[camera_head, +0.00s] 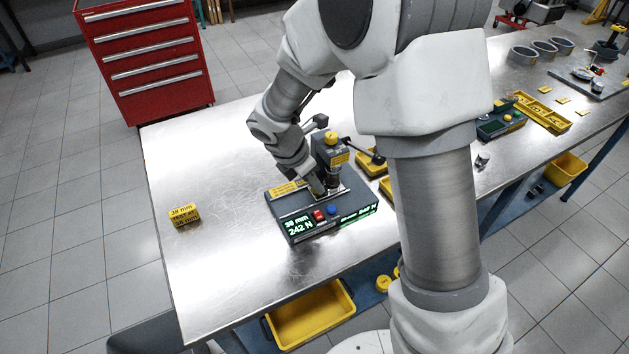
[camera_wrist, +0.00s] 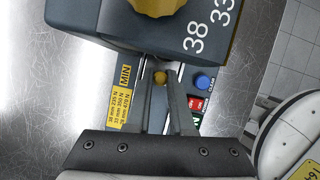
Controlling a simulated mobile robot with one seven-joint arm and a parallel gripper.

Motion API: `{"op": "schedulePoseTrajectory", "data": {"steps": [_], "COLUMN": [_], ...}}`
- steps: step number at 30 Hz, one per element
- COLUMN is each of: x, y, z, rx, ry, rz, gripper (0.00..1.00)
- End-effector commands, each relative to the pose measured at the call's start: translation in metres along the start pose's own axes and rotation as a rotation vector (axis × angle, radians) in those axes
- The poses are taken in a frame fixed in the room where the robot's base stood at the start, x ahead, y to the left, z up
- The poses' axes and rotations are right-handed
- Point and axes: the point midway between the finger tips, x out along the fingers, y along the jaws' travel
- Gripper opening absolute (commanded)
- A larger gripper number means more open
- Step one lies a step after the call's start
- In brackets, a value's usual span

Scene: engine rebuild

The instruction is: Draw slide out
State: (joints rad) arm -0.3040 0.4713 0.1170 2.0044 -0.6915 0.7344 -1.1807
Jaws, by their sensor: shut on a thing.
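A dark grey-blue spring tester (camera_head: 283,212) stands on the steel bench. Its green display (camera_head: 299,226) reads 38 mm and 242 N. A column with a yellow top knob (camera_head: 331,139) rises at its back; the head with 38 and 33 marks (camera_wrist: 110,25) fills the top of the wrist view. A small brass knob (camera_wrist: 160,77) sits on the slide track in front of the head. My gripper (camera_head: 325,189) reaches down to the tester, and its fingertips (camera_wrist: 160,80) are closed around the brass knob. The slide's far part is hidden under the head.
A yellow labelled block (camera_head: 184,215) stands on the bench left of the tester. Red (camera_head: 319,215) and blue (camera_head: 332,209) buttons are on the tester's front. Yellow trays (camera_head: 367,164) lie behind it.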

Motion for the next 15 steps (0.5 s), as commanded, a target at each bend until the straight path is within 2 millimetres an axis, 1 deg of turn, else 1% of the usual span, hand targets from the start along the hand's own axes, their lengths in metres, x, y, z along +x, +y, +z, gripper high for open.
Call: {"op": "schedulePoseTrajectory", "data": {"steps": [2,6,9,12,15], "x": [-0.005,-0.018,-0.027,-0.033,-0.036], "y": [0.004,0.009,0.013,0.015,0.015], "z": [-0.012,-0.043,-0.064,-0.077,-0.084], "rx": [-0.005,-0.007,-0.005,-0.003,-0.002], "ry": [0.001,0.002,0.001,0.001,0.001], "rz": [0.004,0.006,0.005,0.004,0.004], "gripper": [0.0,0.0,0.0,0.0,0.0]}}
